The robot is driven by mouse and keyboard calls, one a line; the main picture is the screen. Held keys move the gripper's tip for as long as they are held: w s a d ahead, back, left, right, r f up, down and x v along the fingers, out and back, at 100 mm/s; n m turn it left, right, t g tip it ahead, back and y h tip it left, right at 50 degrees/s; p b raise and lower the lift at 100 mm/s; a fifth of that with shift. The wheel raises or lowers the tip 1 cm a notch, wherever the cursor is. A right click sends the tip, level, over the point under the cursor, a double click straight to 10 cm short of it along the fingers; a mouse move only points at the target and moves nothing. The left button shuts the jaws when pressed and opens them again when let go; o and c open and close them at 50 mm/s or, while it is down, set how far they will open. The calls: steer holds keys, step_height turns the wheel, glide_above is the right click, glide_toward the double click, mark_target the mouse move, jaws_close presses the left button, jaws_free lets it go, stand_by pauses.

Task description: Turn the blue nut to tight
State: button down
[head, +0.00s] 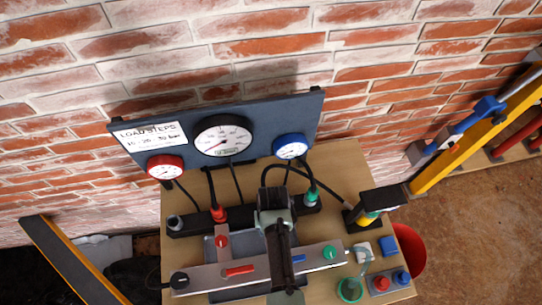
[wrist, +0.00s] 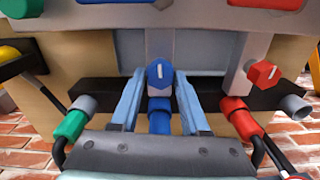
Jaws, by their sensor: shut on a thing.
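The blue nut (wrist: 159,73) is a hexagon with a white mark, seen in the middle of the wrist view on a grey vertical bar. The mark stands upright in that picture. My gripper (wrist: 159,80) has one light-blue finger on each side of the nut and is shut on it. A blue hose fitting (wrist: 159,112) lies just beyond the nut, between the fingers. In the head view my gripper (head: 275,200) and arm cover the nut, so it is hidden there.
A red nut (wrist: 263,74) sits beside the gripper, with a red fitting (wrist: 238,115) near it. A green fitting (wrist: 72,122) is on the other side. The gauge panel (head: 262,120) stands behind. A red bucket (head: 412,252) is at the right.

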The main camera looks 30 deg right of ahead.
steer(key=shift+w+m, duration=0.1)
steer(key=shift+m, duration=0.4)
steer(key=shift+c, duration=2)
jaws_free()
steer(key=shift+r, duration=0.15)
step_height(320, 180, up, 13)
steer(key=shift+b, duration=0.3)
steer(key=shift+d, duration=0.15)
